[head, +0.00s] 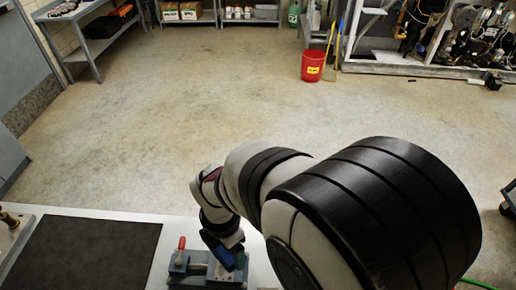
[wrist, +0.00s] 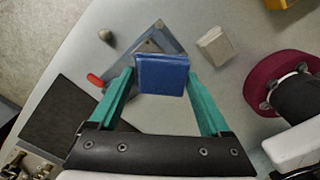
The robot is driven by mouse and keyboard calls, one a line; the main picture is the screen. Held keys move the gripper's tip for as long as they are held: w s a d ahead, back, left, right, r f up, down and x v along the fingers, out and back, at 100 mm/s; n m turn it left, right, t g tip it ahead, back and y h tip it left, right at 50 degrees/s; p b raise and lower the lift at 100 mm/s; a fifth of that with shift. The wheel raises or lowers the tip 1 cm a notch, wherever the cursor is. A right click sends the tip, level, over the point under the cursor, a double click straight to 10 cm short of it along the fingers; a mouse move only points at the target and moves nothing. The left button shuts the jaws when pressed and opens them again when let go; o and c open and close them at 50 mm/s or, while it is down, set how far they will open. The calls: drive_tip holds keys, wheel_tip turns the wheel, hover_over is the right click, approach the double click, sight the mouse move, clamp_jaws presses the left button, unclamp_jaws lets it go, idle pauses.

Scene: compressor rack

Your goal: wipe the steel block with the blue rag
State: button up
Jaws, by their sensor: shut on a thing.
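The blue rag (wrist: 162,75) is a folded, block-like pad held between the two teal fingers of my gripper (wrist: 161,82). In the head view the rag (head: 221,257) shows below my wrist, over the vise. A blue-grey vise or clamp (wrist: 172,42) with a red handle lies just beyond the rag, partly hidden by it; the vise also shows in the head view (head: 181,268). A pale grey block (wrist: 214,46), possibly the steel block, sits to the right of the vise, apart from the rag. I cannot tell whether the rag touches anything below.
A dark mat (head: 85,252) lies on the white bench left of the vise. A small round knob-like thing (wrist: 106,37) is left of the vise. A dark red round part (wrist: 281,88) is at right. A red bucket (head: 313,66) stands on the open floor.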

sight(217, 266)
drive_tip(key=shift+d+f, duration=0.1)
drive_tip(key=shift+f, duration=3.55)
drive_tip(key=shift+a+f, duration=0.25)
drive_tip(key=shift+f, duration=0.05)
drive_tip(key=shift+c, duration=0.7)
drive_tip(key=shift+a+f, duration=0.15)
drive_tip(key=shift+a, duration=1.65)
drive_tip(key=shift+d, duration=2)
drive_tip(key=shift+r, duration=4.2)
